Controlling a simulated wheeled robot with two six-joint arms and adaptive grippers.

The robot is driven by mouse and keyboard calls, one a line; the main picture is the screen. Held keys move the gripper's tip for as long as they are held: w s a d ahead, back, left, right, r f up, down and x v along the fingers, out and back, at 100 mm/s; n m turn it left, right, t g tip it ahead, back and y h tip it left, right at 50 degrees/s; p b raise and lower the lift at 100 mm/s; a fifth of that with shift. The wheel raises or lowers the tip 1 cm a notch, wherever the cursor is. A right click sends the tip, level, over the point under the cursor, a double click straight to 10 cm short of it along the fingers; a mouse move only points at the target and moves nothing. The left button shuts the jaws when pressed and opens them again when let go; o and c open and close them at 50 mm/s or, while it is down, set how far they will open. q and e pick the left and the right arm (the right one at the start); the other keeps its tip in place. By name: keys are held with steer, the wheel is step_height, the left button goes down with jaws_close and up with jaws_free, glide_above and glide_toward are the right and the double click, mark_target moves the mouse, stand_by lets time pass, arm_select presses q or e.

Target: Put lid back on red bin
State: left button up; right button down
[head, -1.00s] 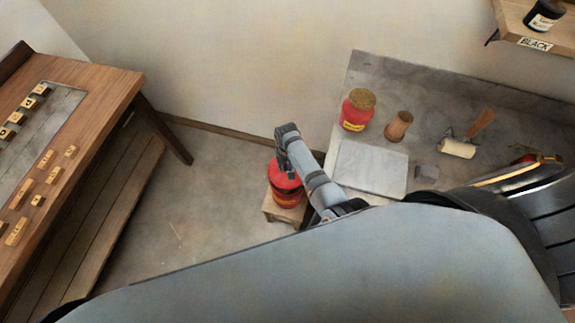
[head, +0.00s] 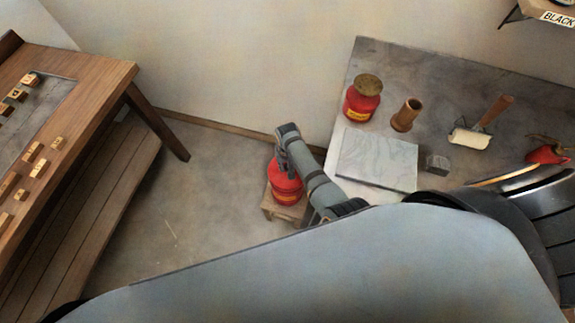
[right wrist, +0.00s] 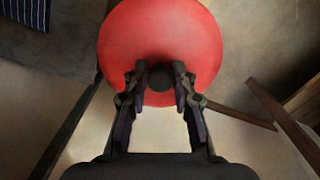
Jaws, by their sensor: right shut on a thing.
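The red bin (head: 287,198), with darker bands around its side, stands upright on a low wooden stand on the floor in the head view. The round red lid (right wrist: 160,35) fills the top of the right wrist view, with a dark knob (right wrist: 160,75) in its middle. My right gripper (right wrist: 160,88) is shut on this knob, with one finger on each side. In the head view my right gripper (head: 283,168) is directly over the bin and partly hides the lid. I cannot tell whether the lid touches the rim. My left gripper is not in view.
A wooden table (head: 105,82) with letter blocks is at left. The floor between is clear.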

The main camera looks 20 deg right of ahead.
steer(key=shift+r+p, duration=0.1)
steer(key=shift+p, duration=0.4)
stand_by(0.8)
steer(key=shift+f, duration=0.2)
stand_by(0.7)
stand_by(0.4)
stand_by(0.3)
steer(key=c, duration=1)
jaws_free()
steer(key=o, duration=0.5)
